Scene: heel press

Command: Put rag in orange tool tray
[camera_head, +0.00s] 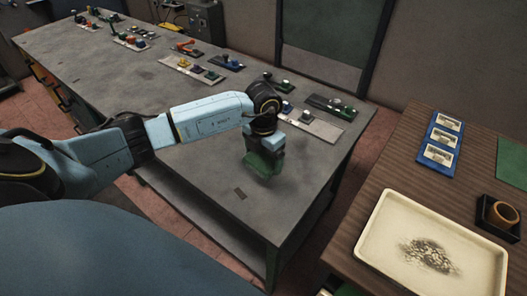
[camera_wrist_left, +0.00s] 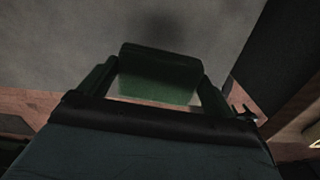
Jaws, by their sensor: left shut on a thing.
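My left gripper (camera_head: 264,150) reaches from the left over the grey workbench (camera_head: 215,190). It is shut on a dark green, block-like thing (camera_head: 263,164), which also shows between the two fingers in the left wrist view (camera_wrist_left: 158,75). I cannot tell whether this is the rag. It is close above the bench top; contact is unclear. I see no clear orange tool tray; a small orange item (camera_head: 187,47) stands on the far part of the bench. My right gripper is not in view.
Several small boards with knobs line the bench's far side, including a dark board (camera_head: 331,108). A wooden table (camera_head: 400,150) at right holds a cream tray (camera_head: 373,232) with dark grit, a blue panel (camera_head: 440,143) and a brown ring (camera_head: 502,213). The near bench top is mostly clear.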

